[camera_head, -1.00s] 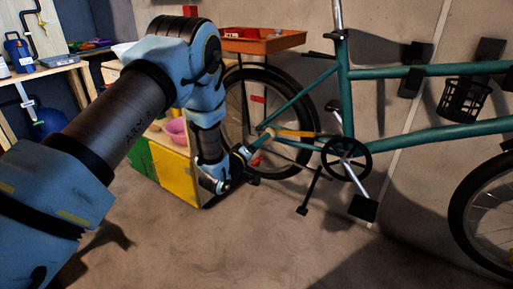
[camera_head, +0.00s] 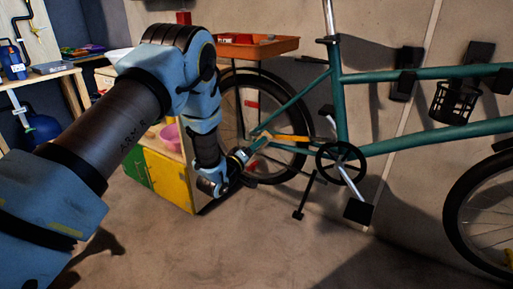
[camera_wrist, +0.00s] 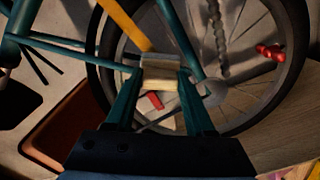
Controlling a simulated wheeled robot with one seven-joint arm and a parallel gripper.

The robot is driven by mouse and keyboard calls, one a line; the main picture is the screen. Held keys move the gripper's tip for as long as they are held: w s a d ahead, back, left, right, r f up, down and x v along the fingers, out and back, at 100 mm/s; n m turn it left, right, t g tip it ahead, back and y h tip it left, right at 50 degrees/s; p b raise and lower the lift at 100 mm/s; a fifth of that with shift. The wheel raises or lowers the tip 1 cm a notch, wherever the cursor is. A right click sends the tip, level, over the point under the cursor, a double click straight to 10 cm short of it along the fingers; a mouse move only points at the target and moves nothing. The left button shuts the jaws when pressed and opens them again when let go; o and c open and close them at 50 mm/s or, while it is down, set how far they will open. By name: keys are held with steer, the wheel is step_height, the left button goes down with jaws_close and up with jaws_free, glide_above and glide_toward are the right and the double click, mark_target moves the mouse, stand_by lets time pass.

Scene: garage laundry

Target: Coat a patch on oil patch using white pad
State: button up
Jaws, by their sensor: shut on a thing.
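My gripper (camera_head: 257,145) is held out in front of the bicycle's rear wheel, above the floor. In the wrist view, the two teal fingers of my gripper (camera_wrist: 158,92) are shut on a pale cream block, which looks like the white pad (camera_wrist: 158,78). A grey band lies along the pad's far edge. An orange-yellow bar (camera_wrist: 124,22) runs outward from there and looks joined to it; the bar also shows in the head view (camera_head: 290,138). I cannot make out the oil patch. Dark areas on the floor look like shadows.
The teal bicycle (camera_head: 430,136) stands along the wall, close beyond my gripper. A yellow and green cabinet (camera_head: 168,178) with a pink bowl (camera_head: 170,134) is left of it. An orange tray (camera_head: 250,48) stands behind the wheel. The front floor (camera_head: 235,250) is clear.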

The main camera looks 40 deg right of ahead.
steer(key=shift+b+x, duration=0.3)
steer(key=shift+x, duration=0.5)
steer(key=s, duration=0.2)
steer(key=s+d, duration=0.1)
steer(key=shift+s+r, duration=0.35)
steer(key=shift+r, duration=0.05)
steer(key=shift+w, duration=0.1)
steer(key=shift+w+a+f+b, duration=0.1)
steer(key=shift+w+a+b, duration=0.2)
steer(key=shift+w, duration=0.6)
steer(key=shift+w+a+f+b, duration=0.15)
steer(key=shift+w+b, duration=0.25)
steer(key=shift+w, duration=0.5)
steer(key=shift+p+v, duration=0.4)
steer(key=shift+v, duration=2.6)
